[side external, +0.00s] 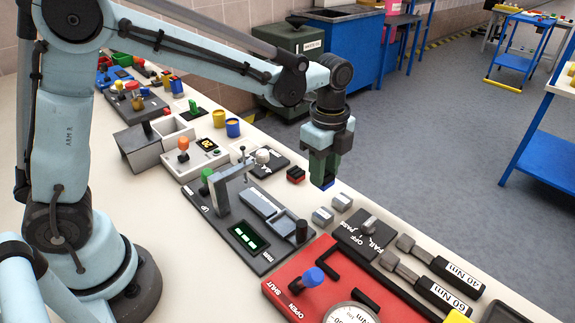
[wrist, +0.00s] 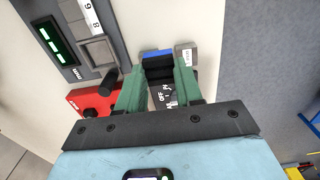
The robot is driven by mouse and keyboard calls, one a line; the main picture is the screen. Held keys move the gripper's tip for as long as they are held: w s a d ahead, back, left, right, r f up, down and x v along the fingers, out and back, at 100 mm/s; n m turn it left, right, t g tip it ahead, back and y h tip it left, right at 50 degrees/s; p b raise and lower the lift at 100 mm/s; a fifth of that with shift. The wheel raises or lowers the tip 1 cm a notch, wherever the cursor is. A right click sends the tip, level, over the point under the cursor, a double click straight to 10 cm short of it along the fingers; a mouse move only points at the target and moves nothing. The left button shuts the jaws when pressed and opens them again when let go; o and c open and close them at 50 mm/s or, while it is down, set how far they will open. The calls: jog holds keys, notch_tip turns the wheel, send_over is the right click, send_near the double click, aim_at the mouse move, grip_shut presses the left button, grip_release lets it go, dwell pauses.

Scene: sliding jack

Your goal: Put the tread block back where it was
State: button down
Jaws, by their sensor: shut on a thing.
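My gripper (side external: 324,178) hangs over the bench near its far edge, with its green fingers pointing down. The block appears held above the bench. The jack unit (side external: 247,217) lies to the left, a dark panel with a grey upright, a grey slide and a green display; part of it shows at upper left in the wrist view (wrist: 70,40).
A red and black block (side external: 296,174) lies left of my gripper. Two grey blocks (side external: 322,216) (side external: 342,202) sit below it, near a dark switch panel (side external: 364,233). A red panel (side external: 330,270) with a blue knob stands in front. Bare bench separates several of these.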

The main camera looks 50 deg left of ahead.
jog(key=w+a+f, duration=0.1)
jog(key=a, duration=0.1)
jog(key=w+a+f, duration=0.2)
jog(key=shift+f, duration=2.05)
jog(key=shift+f, duration=0.1)
jog(key=c, duration=0.7)
grip_release()
jog(key=shift+c, duration=0.2)
notch_tip(320, 180, up, 12)
jog(key=s+a+n+t, duration=0.2)
jog(key=s+n+t, duration=0.1)
jog(key=s+n, duration=0.4)
jog(key=s+a+n+t, duration=0.3)
jog(key=s+n, duration=0.5)
jog(key=n, duration=0.3)
jog(key=shift+s+a+r+t, duration=0.25)
jog(key=shift+a+r+t, duration=0.1)
jog(key=shift+t, duration=0.25)
